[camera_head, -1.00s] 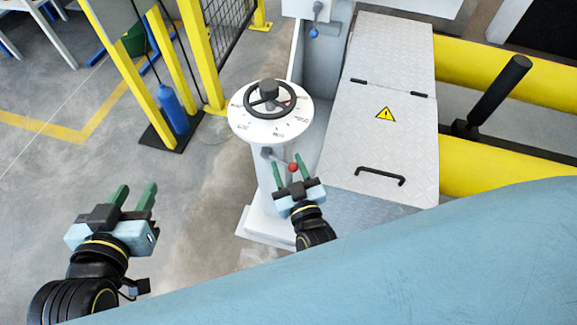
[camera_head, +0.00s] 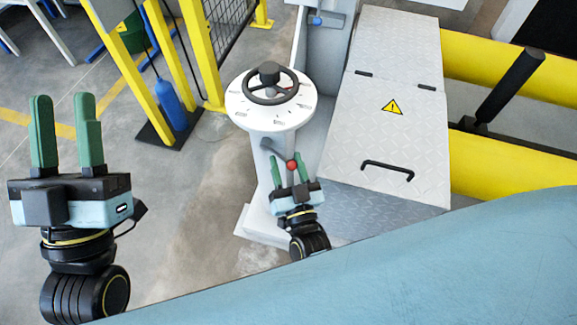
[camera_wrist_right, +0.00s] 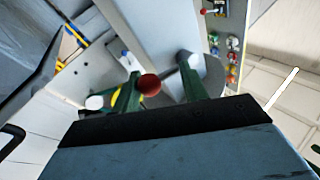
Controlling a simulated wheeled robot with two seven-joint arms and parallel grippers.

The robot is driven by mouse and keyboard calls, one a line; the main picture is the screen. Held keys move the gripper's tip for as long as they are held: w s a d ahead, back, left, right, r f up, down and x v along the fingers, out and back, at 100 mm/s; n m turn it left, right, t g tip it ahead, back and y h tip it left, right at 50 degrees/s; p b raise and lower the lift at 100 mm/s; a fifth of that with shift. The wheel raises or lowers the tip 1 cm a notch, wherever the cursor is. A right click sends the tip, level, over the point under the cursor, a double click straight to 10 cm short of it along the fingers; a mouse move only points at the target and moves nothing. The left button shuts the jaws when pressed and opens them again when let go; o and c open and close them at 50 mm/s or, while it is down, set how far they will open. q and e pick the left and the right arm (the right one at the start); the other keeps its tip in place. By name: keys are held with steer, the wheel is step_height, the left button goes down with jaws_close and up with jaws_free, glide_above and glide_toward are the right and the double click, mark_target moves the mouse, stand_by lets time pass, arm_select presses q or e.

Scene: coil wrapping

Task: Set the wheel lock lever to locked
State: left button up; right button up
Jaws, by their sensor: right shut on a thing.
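The lever with a red ball knob (camera_head: 291,165) sticks out from the white pedestal, below the round dial plate (camera_head: 240,105). My right gripper (camera_head: 289,163) is at the lever, with its green fingers on either side of the knob, shut on it. In the right wrist view the red knob (camera_wrist_right: 149,84) shows between the fingers, close to the left one. Any lock marking by the lever is too small to read. My left gripper (camera_head: 66,125) is open and empty over the floor at the left, away from the pedestal.
A black handwheel (camera_head: 251,89) sits on top of the dial plate. A grey tread-plate cover (camera_head: 380,150) with a black handle lies to the right. A large blue surface (camera_head: 420,270) fills the lower right. Yellow posts (camera_head: 195,45) and a blue cylinder (camera_head: 171,105) stand behind left.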

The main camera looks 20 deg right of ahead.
mark_target(283, 158)
arm_select(q)
steer(key=shift+s+a+r+t+b, duration=0.15)
steer(key=shift+s+r+t+b, duration=0.2)
steer(key=shift+s+t, duration=0.4)
steer(key=shift+w, duration=0.1)
steer(key=shift+c, duration=0.3)
